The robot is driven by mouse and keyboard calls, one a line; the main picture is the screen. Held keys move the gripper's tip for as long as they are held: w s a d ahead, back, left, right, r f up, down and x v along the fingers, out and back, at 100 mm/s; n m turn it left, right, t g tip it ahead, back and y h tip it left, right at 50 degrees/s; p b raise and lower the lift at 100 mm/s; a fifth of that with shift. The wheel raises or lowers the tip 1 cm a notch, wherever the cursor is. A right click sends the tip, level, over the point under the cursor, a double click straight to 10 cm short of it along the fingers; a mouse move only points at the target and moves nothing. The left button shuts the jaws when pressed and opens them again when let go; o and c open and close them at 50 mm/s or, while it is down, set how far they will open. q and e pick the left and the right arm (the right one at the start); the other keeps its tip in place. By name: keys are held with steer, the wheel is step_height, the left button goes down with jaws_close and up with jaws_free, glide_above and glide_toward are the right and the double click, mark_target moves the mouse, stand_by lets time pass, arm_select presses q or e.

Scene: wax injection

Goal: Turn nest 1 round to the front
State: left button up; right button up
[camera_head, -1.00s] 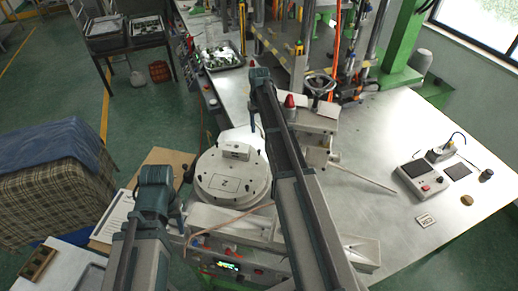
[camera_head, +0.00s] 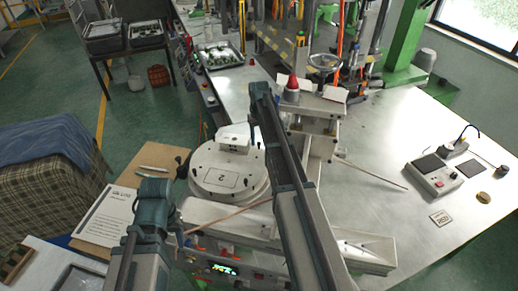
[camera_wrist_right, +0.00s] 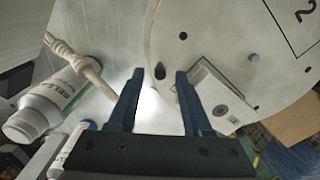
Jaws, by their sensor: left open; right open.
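The round white turntable (camera_head: 199,188) stands at the front left of the bench. Its near side carries a plate marked 2 (camera_head: 221,180), and a pale block (camera_head: 236,138) sits on its far side. I cannot read a 1 on it. My right gripper (camera_head: 251,138) is at the turntable's far right edge, beside that block. In the right wrist view the right gripper (camera_wrist_right: 158,88) is open, with a black peg (camera_wrist_right: 160,72) on the disc rim between its fingertips, and a block (camera_wrist_right: 222,106) close by. My left gripper (camera_head: 180,205) is open and empty, left of the turntable.
A handwheel (camera_head: 323,62) and a red-topped part (camera_head: 293,82) stand behind the arm. A control box (camera_head: 434,178) is on the bench at right. A white bottle (camera_wrist_right: 45,108) lies beside the disc in the wrist view. A paper sheet (camera_head: 106,215) lies at left.

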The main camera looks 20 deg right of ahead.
steer(key=shift+f+b, duration=0.45)
steer(key=shift+f, duration=0.45)
jaws_close()
stand_by(0.8)
